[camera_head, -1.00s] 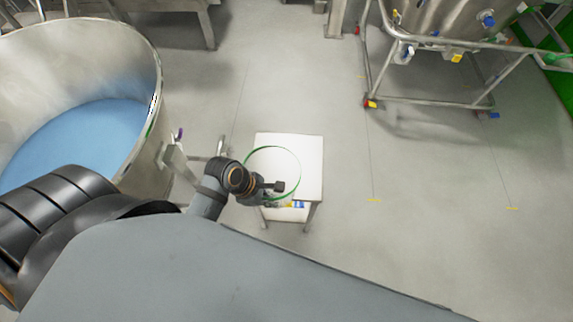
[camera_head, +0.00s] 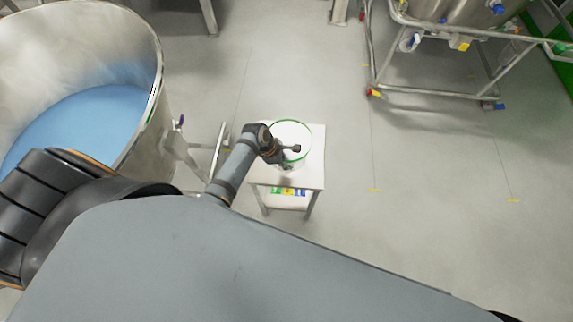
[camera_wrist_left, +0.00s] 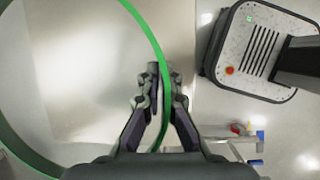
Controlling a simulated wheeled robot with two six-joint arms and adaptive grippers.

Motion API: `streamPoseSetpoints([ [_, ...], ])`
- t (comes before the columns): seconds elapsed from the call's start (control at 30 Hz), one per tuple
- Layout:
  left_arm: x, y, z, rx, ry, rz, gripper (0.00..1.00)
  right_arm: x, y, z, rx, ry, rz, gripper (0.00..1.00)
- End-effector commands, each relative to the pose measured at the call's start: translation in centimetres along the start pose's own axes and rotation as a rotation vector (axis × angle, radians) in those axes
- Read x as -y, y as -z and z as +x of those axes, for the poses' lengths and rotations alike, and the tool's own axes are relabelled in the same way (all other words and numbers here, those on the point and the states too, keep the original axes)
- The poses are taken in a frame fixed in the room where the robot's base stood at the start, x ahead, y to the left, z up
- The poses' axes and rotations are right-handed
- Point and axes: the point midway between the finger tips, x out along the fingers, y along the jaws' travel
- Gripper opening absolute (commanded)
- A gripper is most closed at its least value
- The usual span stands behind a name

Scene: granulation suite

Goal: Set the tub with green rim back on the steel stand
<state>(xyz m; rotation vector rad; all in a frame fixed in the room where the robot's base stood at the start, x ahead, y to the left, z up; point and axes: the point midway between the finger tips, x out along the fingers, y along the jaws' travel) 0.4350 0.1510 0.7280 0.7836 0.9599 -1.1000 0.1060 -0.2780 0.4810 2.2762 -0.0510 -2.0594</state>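The tub with green rim (camera_head: 291,131) is over the top of the steel stand (camera_head: 311,178) in the head view, toward its far side. I cannot tell whether its base touches the top. My left gripper (camera_head: 293,150) is at the tub's near edge. In the left wrist view the green rim (camera_wrist_left: 151,36) runs between the two fingers of my left gripper (camera_wrist_left: 165,78), which are shut on it. The tub's wall and base are mostly hidden in the head view. My right gripper is not in view.
A large steel vessel (camera_head: 145,130) with blue contents stands at the left. Small coloured items (camera_head: 288,191) show on the stand's lower level. A wheeled steel frame (camera_head: 440,93) is at the upper right. The floor (camera_head: 430,150) right of the stand is clear.

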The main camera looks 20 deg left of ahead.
Motion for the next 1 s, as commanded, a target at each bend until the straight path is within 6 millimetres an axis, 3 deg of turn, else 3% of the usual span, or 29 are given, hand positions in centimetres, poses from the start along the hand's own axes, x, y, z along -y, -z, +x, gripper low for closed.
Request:
streamPoseSetpoints([
  [0.1, 0.0, 0.4, 1.0, 0.001, -0.002, 0.0, 0.0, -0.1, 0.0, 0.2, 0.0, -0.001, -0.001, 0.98],
  [0.37, 0.0, 0.5, 1.1, 0.0, -0.003, 0.0, 0.0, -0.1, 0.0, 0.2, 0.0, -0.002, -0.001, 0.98],
  [0.57, 0.1, 0.5, 1.1, 0.0, -0.002, 0.0, 0.28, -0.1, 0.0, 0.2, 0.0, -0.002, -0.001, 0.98],
  [0.87, 0.1, 0.4, 1.0, 0.0, -0.002, 0.001, 0.28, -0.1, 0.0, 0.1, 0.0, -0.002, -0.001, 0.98],
  [1.0, -0.1, 0.4, -0.7, -0.001, -0.006, 0.002, 0.28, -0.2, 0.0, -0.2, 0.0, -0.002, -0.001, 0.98],
])
